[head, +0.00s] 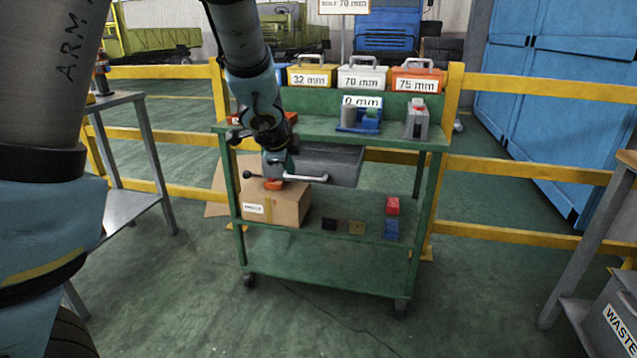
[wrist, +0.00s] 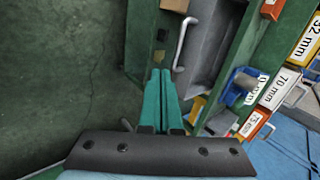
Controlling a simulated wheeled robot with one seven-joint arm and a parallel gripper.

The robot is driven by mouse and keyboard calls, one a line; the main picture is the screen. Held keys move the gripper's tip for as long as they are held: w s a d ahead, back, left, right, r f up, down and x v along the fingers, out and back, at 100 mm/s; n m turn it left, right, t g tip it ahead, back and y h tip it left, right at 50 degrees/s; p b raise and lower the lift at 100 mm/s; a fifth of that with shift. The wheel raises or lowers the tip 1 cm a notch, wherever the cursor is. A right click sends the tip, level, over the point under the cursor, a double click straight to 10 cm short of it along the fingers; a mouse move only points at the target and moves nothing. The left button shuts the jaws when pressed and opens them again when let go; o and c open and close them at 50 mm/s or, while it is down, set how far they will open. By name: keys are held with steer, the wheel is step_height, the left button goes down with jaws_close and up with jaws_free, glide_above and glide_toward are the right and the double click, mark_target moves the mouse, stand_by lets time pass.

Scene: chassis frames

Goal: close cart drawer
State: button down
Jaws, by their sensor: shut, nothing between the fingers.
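The green cart (head: 330,272) stands ahead of me in the head view. Its grey drawer (head: 335,165) sticks out toward me from under the top shelf, open. A pale bar handle (head: 305,178) runs across the drawer's front. The wrist view also shows the drawer (wrist: 208,45) and its handle (wrist: 181,45). My gripper (head: 282,168) is at the left part of the drawer front, close to the handle. In the wrist view its teal fingers (wrist: 161,74) are together and empty, just beside the handle's near end. I cannot tell whether they touch the drawer.
A cardboard box (head: 290,207) sits on the cart's middle shelf below the gripper, near red and blue blocks. Labelled cases (head: 362,78) stand along the cart's back. Yellow rails (head: 520,165) run behind. The floor in front is clear.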

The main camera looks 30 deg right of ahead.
steer(key=w+d+f+m, duration=0.1)
steer(key=w+d+f, duration=0.6)
steer(key=d+f, duration=0.1)
steer(key=shift+d+f, duration=0.25)
steer(key=shift+d, duration=0.45)
steer(key=shift+p, duration=0.3)
